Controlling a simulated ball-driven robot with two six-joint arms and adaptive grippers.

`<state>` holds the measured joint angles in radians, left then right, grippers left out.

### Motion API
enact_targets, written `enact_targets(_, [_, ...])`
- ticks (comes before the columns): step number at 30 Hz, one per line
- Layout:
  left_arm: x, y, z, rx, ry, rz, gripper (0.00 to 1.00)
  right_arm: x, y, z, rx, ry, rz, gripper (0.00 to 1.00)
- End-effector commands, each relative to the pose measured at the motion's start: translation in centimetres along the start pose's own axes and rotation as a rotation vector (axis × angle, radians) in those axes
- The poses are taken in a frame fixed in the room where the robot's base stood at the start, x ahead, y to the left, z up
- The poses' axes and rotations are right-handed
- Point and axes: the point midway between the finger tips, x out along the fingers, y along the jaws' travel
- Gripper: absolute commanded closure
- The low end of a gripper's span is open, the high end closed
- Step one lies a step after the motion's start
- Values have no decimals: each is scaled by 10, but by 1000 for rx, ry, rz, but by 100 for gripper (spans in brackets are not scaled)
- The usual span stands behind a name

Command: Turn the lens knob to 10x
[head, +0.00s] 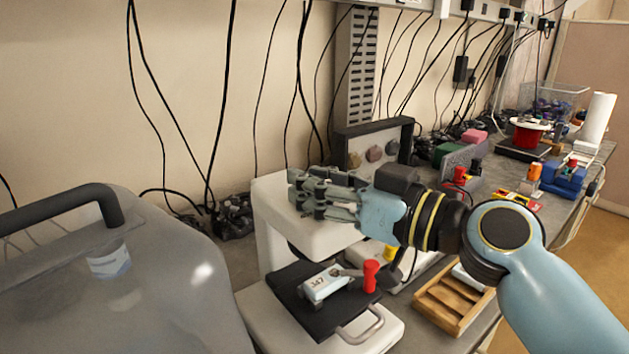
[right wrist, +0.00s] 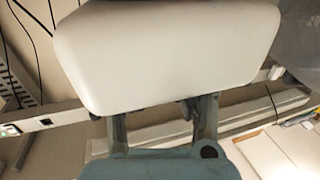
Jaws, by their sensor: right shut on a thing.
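The white microscope-like device (head: 268,215) stands on the bench, with a black stage (head: 300,322) on its base. My right gripper (head: 305,195) reaches in from the right across the front of its white head. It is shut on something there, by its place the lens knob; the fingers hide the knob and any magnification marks. In the right wrist view the white head (right wrist: 165,50) fills the top, and my two fingers (right wrist: 162,115) reach up to its lower edge. My left gripper is not in view.
A white piece marked 347 (head: 326,283) lies on the stage by a red cylinder (head: 370,275). A large grey rounded housing (head: 120,290) with a black handle (head: 70,208) fills the left. A wooden tray (head: 440,312) lies at right. Cables hang behind.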

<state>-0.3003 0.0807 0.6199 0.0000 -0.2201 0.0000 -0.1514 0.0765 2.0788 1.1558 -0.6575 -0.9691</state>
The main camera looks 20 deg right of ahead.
Motion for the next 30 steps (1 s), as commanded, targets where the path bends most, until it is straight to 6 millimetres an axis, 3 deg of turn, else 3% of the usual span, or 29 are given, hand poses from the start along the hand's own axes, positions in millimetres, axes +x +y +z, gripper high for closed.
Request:
enact_targets(3, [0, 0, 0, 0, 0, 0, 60, 0, 0, 1, -4, -3, 0, 100])
enact_targets(4, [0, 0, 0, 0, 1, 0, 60, 0, 0, 1, -4, -3, 0, 68])
enact_targets(10, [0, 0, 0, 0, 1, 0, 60, 0, 0, 1, -3, -2, -1, 42])
enact_targets(20, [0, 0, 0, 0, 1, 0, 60, -3, 0, 1, -3, -3, -2, 41])
enact_targets(23, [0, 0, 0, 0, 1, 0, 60, -14, 0, 2, -4, -5, -2, 41])
enact_targets(30, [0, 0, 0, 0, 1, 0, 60, -66, 0, 3, -7, -10, -5, 41])
